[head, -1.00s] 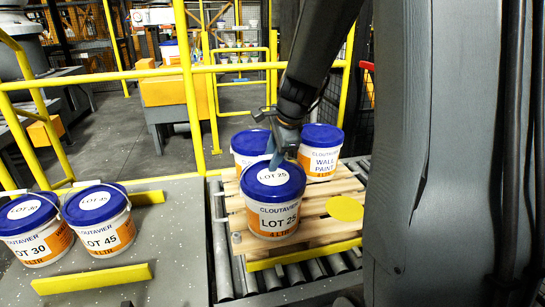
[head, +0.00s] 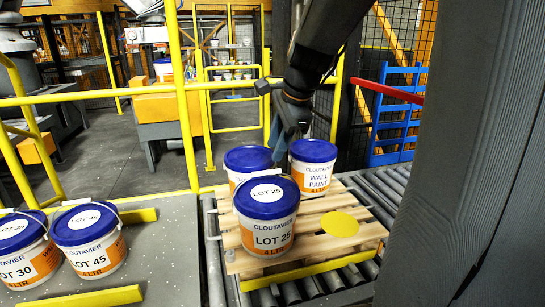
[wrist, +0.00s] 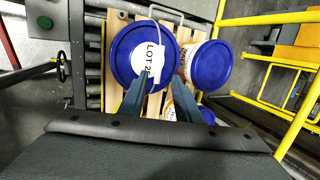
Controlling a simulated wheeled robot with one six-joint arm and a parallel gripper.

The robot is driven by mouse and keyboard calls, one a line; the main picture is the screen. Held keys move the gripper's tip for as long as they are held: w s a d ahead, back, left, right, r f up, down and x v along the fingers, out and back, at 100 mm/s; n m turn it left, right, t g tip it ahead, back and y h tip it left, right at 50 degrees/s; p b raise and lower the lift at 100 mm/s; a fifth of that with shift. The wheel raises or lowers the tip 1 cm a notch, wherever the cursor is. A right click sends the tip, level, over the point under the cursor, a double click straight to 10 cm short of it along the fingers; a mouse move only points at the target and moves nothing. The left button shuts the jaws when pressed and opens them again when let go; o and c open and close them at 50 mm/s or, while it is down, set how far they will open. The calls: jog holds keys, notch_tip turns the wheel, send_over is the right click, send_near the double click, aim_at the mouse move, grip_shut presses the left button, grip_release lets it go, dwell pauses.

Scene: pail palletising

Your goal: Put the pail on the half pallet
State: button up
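The LOT 25 pail (head: 268,232), white and orange with a blue lid, stands upright on the wooden half pallet (head: 315,252) at its front left. Behind it on the pallet are a similar pail (head: 248,158) and the WALL PAINT pail (head: 314,165). My gripper (head: 279,152) hangs above and behind the LOT 25 lid and looks clear of it. In the wrist view my gripper (wrist: 158,84) has its fingers apart with nothing held between them; the LOT 25 lid (wrist: 125,52) lies beyond them, with its wire handle raised at the rim.
The LOT 30 pail (head: 26,262) and LOT 45 pail (head: 90,250) stand on the grey table (head: 160,240) at left. A yellow disc (head: 340,225) marks the bare front right of the pallet. Rollers (head: 375,192) surround the pallet. Yellow railings (head: 185,95) stand behind.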

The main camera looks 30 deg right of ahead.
jog(key=s+a+f+n+g, duration=0.2)
jog(key=s+a+f+n, duration=0.4)
jog(key=f+n, duration=0.3)
jog(key=s+a+f+n+g, duration=0.2)
jog(key=s+a+f+n, duration=0.4)
jog(key=s+f+n, duration=0.3)
jog(key=shift+a+f+n+h, duration=0.2)
jog(key=shift+f+n+h, duration=0.15)
jog(key=shift+n, duration=0.65)
